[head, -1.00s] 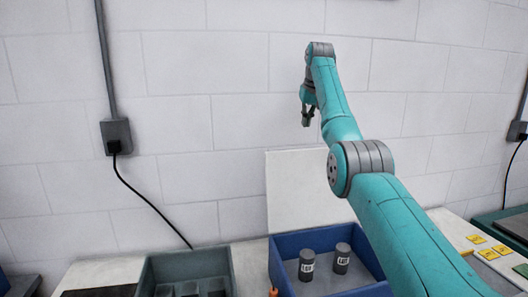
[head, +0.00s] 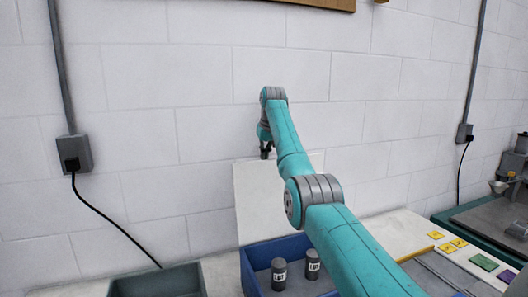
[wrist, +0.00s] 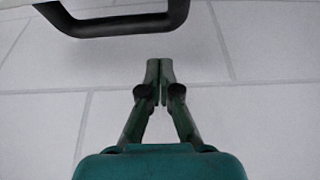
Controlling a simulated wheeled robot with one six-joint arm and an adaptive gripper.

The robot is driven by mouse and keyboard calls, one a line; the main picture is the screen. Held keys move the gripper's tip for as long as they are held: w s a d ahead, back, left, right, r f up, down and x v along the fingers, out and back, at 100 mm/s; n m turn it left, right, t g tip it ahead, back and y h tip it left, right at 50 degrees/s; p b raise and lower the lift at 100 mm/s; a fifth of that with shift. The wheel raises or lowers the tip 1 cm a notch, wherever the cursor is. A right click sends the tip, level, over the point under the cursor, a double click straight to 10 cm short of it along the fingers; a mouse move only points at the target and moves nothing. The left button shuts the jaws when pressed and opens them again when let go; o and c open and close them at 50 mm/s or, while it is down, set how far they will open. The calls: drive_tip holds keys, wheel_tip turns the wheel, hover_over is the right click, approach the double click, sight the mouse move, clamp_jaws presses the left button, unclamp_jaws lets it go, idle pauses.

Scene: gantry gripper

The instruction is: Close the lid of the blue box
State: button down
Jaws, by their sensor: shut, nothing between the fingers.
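The blue box (head: 249,273) stands on the bench, partly cut off by the lower edge of the head view. Its pale lid (head: 262,205) stands upright at the back, so the box is open. Two grey cylinders (head: 279,274) with white labels stand inside. My gripper (head: 266,152) is at the lid's top edge; whether it touches is unclear. In the wrist view my gripper (wrist: 160,68) is shut with nothing between its fingertips. A dark handle (wrist: 130,27) shows above the fingertips, apart from them in the picture; what it is fixed to is mostly out of view.
A dark grey-green bin (head: 160,283) stands left of the box. Yellow, green and purple tags (head: 450,248) lie on the bench at right. A machine (head: 515,170) stands at far right. A white block wall (head: 150,120) is close behind, with outlets and cables.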

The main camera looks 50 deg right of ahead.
drive_tip(key=shift+s+a, duration=0.45)
drive_tip(key=shift+s, duration=0.25)
drive_tip(key=shift+s+a, duration=0.4)
drive_tip(key=shift+s, duration=0.25)
drive_tip(key=shift+s, duration=0.1)
